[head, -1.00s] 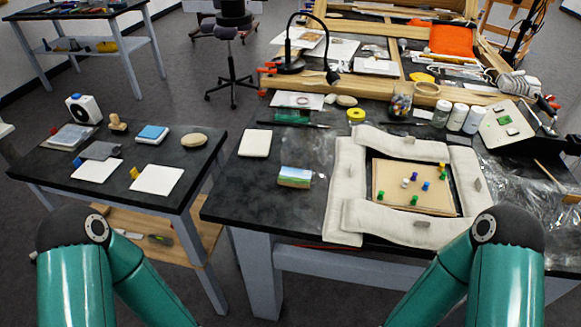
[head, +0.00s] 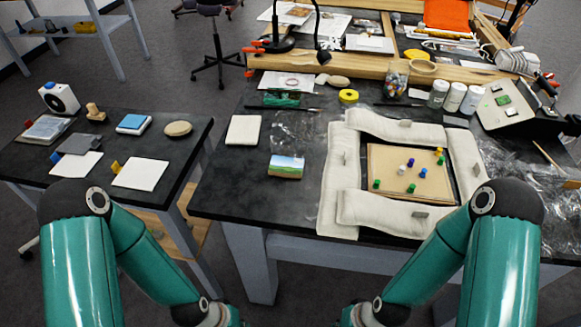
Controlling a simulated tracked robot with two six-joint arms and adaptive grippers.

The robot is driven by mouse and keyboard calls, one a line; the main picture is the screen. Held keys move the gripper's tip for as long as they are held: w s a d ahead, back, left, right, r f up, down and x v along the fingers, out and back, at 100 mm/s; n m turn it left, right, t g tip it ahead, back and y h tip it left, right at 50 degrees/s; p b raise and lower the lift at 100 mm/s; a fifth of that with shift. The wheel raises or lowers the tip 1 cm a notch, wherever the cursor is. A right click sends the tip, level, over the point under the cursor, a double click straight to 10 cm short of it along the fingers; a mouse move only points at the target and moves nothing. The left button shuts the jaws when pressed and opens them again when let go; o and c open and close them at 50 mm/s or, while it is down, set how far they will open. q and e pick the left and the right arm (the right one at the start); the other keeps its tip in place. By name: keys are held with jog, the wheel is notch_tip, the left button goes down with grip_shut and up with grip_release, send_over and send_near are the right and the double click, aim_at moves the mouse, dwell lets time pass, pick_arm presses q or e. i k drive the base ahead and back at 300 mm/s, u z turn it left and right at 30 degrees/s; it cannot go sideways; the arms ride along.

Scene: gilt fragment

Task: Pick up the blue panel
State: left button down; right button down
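A flat blue panel (head: 133,121) lies on a pale block on the left table, between a wooden stamp-like piece and a tan oval pad. A small painted panel (head: 286,166) with blue sky and a green field lies on the main dark table, left of a padded frame.
The padded white frame (head: 346,205) surrounds a tan board (head: 385,162) with several coloured pegs. White squares (head: 141,174), a grey cloth (head: 80,144) and a small white device (head: 59,98) crowd the left table (head: 190,139). The main table's front left corner (head: 225,200) is bare.

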aim_at(283, 166)
jog(key=u, duration=2)
jog(key=i, duration=0.1)
jog(key=z, duration=3.05)
jog(key=k, duration=1.7)
jog(key=u, duration=1.15)
jog(key=i, duration=1.05)
jog(key=u, duration=0.05)
